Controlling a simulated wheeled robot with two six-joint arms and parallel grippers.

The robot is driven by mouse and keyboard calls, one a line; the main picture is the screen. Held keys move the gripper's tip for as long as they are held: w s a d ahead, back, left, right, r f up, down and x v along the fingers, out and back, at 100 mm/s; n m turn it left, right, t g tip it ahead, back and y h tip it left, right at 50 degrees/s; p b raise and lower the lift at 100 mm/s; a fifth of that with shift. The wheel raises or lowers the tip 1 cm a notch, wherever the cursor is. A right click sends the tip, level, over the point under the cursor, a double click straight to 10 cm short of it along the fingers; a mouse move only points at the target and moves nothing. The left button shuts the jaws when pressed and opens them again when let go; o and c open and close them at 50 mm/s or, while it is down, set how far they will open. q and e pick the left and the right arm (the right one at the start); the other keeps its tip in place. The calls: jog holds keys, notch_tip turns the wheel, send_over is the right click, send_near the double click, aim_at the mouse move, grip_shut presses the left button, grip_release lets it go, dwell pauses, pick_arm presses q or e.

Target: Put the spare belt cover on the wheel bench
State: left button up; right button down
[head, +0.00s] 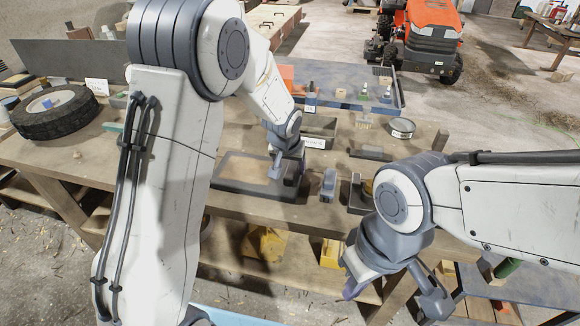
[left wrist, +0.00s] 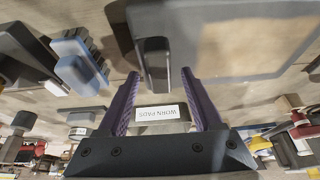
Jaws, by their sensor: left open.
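My left gripper (head: 284,172) points down over the work bench (head: 225,205); in the left wrist view its two fingers (left wrist: 160,76) are apart with nothing clasped. A dark grey, rounded long piece (left wrist: 152,50) lies just past the fingertips, beside a dark-rimmed brown mat (head: 245,178). It may be the belt cover, but I cannot tell; my gripper mostly hides it in the head view. A black tyred wheel (head: 55,111) lies flat at the left of the bench. My right gripper (head: 394,294) hangs in front of the bench, fingers apart and empty.
A blue-grey brush-like block (head: 328,182) and a dark box (head: 359,196) stand right of the mat. A labelled bin (head: 319,132), a round tin (head: 402,128) and a dark block (head: 371,153) sit behind. A red tractor (head: 430,35) stands beyond.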

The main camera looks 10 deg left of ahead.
pick_arm(q)
jog(key=v, duration=1.1)
jog(key=s+d+m+g, duration=0.2)
jog(key=s+d+m, duration=0.1)
jog(key=s, duration=1.2)
jog(key=s+d+m+g+h, duration=0.1)
jog(key=s+d+m, duration=0.3)
jog(key=s, duration=1.1)
jog(key=shift+f+g, duration=0.35)
jog(key=shift+g, duration=0.35)
jog(key=shift+s+d+r+p, duration=0.1)
jog(key=shift+p, duration=0.25)
notch_tip(320, 180, up, 5)
jog(key=p, duration=0.4)
jog(key=shift+p, duration=0.3)
